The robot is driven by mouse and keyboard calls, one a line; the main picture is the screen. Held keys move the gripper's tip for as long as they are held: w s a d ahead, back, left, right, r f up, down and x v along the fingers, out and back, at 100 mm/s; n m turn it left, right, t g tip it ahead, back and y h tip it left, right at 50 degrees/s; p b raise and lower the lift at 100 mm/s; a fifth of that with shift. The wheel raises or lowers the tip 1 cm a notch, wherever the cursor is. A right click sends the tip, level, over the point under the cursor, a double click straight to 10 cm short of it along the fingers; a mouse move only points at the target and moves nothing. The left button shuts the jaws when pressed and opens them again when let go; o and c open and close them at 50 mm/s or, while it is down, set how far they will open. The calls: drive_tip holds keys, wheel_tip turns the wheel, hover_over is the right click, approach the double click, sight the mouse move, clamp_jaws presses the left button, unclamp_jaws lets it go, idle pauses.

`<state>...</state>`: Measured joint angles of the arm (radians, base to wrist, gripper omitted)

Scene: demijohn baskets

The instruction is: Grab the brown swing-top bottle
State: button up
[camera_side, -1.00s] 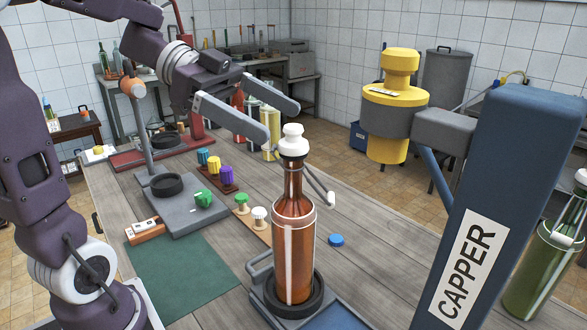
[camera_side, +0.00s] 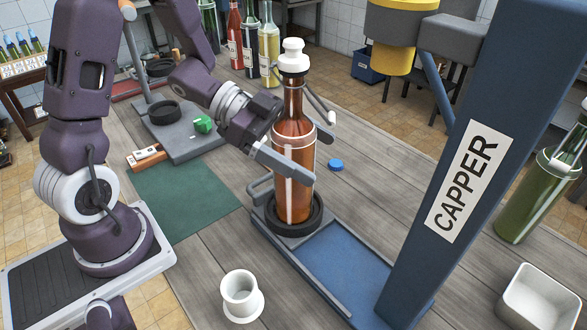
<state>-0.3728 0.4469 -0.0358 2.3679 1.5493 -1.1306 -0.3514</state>
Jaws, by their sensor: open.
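The brown swing-top bottle (camera_side: 291,190), with a white stopper on top and a wire bail at its neck, stands upright in a dark ring holder (camera_side: 318,222) on the capper's base. My gripper (camera_side: 316,156) is open at the height of the bottle's upper body. One finger crosses in front of the bottle, and the other shows behind it at its right edge. The bottle appears to stand between the fingers. Whether either finger touches the glass I cannot tell.
The blue capper column (camera_side: 440,130) rises right of the bottle, its yellow head (camera_side: 392,60) above and behind. A blue cap (camera_side: 336,165) lies behind right. A white cup (camera_side: 241,294) stands front left. A green bottle (camera_side: 535,200) and white bin (camera_side: 540,297) are at right.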

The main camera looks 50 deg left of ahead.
sight(301, 89)
clamp_jaws()
drive_tip(key=shift+r, duration=0.1)
drive_tip(key=shift+r, duration=0.1)
idle(0.3)
drive_tip(key=shift+r, duration=4.9)
